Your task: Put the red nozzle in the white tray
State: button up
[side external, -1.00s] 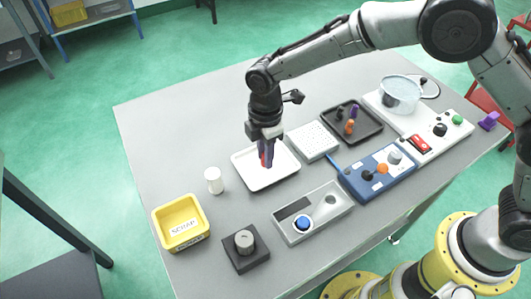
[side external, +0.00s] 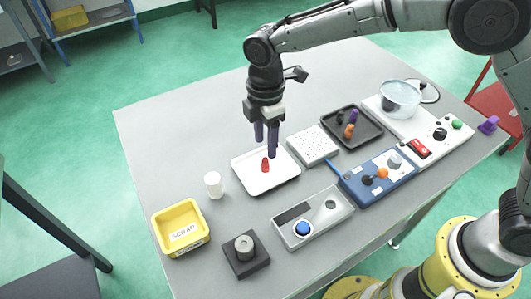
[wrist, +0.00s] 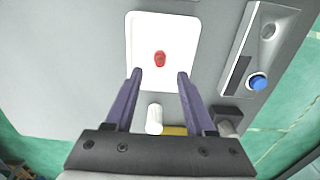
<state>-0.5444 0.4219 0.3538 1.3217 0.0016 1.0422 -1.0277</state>
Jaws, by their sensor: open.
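The red nozzle (side external: 265,165) stands in the white tray (side external: 284,179), near its middle. It also shows in the wrist view (wrist: 160,58), with bare tray (wrist: 188,32) around it. My gripper (side external: 266,150) is above the tray, its two purple fingers spread apart and empty. In the wrist view the fingers (wrist: 159,74) are apart, and the nozzle lies beyond their tips, not between them.
A white cylinder (side external: 213,184) stands left of the tray, and a yellow scrap bin (side external: 181,228) is farther left. A perforated white block (side external: 313,145) and a dark tray (side external: 352,130) with small parts are to the right. A grey fixture with a blue button (side external: 303,228) is in front.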

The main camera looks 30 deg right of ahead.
aim_at(266, 159)
jog(key=shift+r, duration=2.75)
jog(key=s+d+r+m+t, duration=0.1)
jog(key=s+d+r+m, duration=0.35)
jog(key=d, duration=0.35)
jog(key=s+d+r+m+t, duration=0.1)
jog(key=s+d+r+m, duration=0.3)
jog(key=d+r, duration=0.25)
jog(key=s+d+f+m+t, duration=0.1)
jog(key=s+d+m, duration=0.3)
jog(key=s, duration=0.4)
jog(key=s+d+f+m+t, duration=0.2)
jog(key=s+d+m, duration=0.3)
jog(key=s+d, duration=0.2)
jog(key=shift+s+t, duration=0.3)
jog(key=shift+s, duration=0.75)
jog(key=shift+f+m, duration=0.1)
jog(key=shift+m, duration=0.15)
